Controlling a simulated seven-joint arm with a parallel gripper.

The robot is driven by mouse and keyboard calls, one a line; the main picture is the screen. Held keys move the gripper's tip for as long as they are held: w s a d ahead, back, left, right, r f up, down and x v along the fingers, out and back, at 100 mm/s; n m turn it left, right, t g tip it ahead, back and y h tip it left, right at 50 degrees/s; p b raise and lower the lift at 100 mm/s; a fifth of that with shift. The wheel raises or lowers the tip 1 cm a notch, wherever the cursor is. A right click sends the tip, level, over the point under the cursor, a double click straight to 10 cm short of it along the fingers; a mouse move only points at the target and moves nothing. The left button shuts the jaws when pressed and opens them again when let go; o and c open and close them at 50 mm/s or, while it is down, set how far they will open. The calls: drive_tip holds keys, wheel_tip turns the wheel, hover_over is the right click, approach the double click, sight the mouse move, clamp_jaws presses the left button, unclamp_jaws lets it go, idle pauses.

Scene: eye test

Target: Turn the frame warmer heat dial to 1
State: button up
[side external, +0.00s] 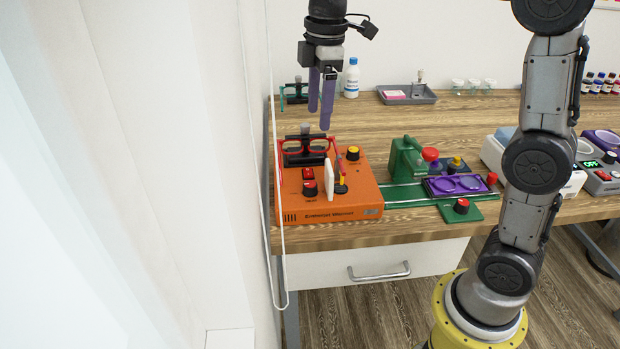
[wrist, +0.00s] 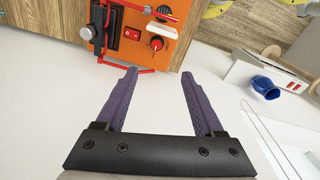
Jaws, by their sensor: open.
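The frame warmer is an orange box (side external: 345,200) at the left end of the wooden bench. Its front-left dial (side external: 310,188) is black with a red top; the label by it looks like heat, but the setting is too small to read. This red dial also shows in the wrist view (wrist: 156,43), near a red switch (wrist: 132,34). A second dial with a yellow top (side external: 353,153) sits farther back. My gripper (side external: 320,118) hangs above the back of the warmer, open and empty. In the wrist view, its purple fingers (wrist: 160,73) are apart, with nothing between them.
Red glasses (side external: 319,151) rest on a black stand on the warmer. A white upright pad (side external: 329,179) stands close right of the red dial. A green device (side external: 405,158) with a purple tray is to the right. The wall (side external: 256,120) is close on the left.

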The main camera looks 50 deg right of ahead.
sight(310, 184)
drive_tip(key=shift+g, duration=0.6)
drive_tip(key=f, duration=0.6)
drive_tip(key=w+f, duration=0.1)
drive_tip(key=f, duration=0.5)
drive_tip(key=w+f, duration=0.1)
drive_tip(key=f, duration=0.5)
drive_tip(key=shift+r, duration=0.1)
clamp_jaws()
